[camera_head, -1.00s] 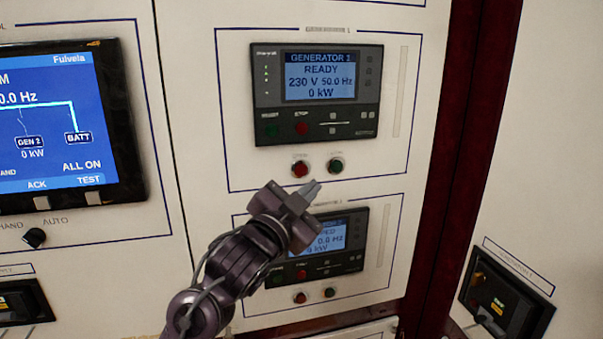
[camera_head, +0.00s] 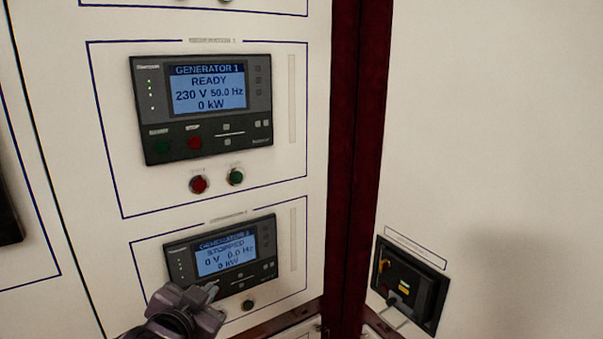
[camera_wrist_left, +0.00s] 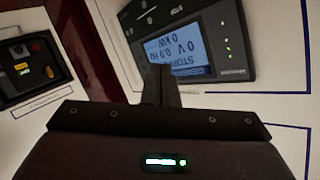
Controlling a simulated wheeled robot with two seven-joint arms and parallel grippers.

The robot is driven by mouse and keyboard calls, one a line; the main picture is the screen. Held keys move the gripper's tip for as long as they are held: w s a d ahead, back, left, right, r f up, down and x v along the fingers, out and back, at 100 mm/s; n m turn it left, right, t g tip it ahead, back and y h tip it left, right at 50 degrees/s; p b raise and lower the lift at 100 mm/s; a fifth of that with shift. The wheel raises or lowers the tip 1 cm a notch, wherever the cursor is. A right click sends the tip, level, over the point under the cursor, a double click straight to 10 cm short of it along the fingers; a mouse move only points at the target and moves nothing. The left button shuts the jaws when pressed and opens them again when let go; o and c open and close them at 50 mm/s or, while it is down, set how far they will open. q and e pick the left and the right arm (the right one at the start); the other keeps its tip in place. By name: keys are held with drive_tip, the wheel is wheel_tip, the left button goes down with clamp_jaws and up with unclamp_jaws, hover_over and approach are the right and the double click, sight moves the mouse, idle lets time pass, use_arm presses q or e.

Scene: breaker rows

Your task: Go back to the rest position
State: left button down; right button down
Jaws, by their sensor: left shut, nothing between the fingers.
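My left gripper (camera_head: 207,291) is at the bottom of the head view, in front of the lower edge of the generator 2 controller (camera_head: 222,254). Its fingers are shut with nothing between them. The left wrist view shows the shut fingers (camera_wrist_left: 161,84) in front of the same controller, which appears upside down and reads STOPPED, 0 V, 0.0 Hz, 0 kW. I cannot tell whether the fingertips touch the panel. The right gripper is in neither view.
The generator 1 controller (camera_head: 203,105) above reads READY, 230 V, 50.0 Hz, 0 kW. Below it are a red button (camera_head: 198,184) and a green button (camera_head: 236,177). A dark red frame post (camera_head: 354,150) stands right of the panel. A black breaker unit (camera_head: 408,285) is at lower right.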

use_arm(q)
drive_tip(key=s+a+f+n+g+y, duration=0.1)
drive_tip(key=s+f+n+g, duration=0.3)
drive_tip(key=s+f+g, duration=1.3)
drive_tip(key=s+f+t+b, duration=0.15)
drive_tip(key=s+f, duration=0.25)
drive_tip(key=f, duration=1.5)
drive_tip(key=s+f+t+b, duration=0.1)
drive_tip(key=s+f+t, duration=0.25)
drive_tip(key=f, duration=1.55)
drive_tip(key=s+a+f+b, duration=0.1)
drive_tip(key=s+f, duration=0.8)
drive_tip(key=s+a+f+g+b, duration=0.1)
drive_tip(key=s+a+f, duration=0.1)
drive_tip(key=s+f, duration=0.7)
drive_tip(key=shift+s+a+f, duration=0.3)
drive_tip(key=shift+s+f, duration=0.05)
drive_tip(key=shift+s, duration=0.35)
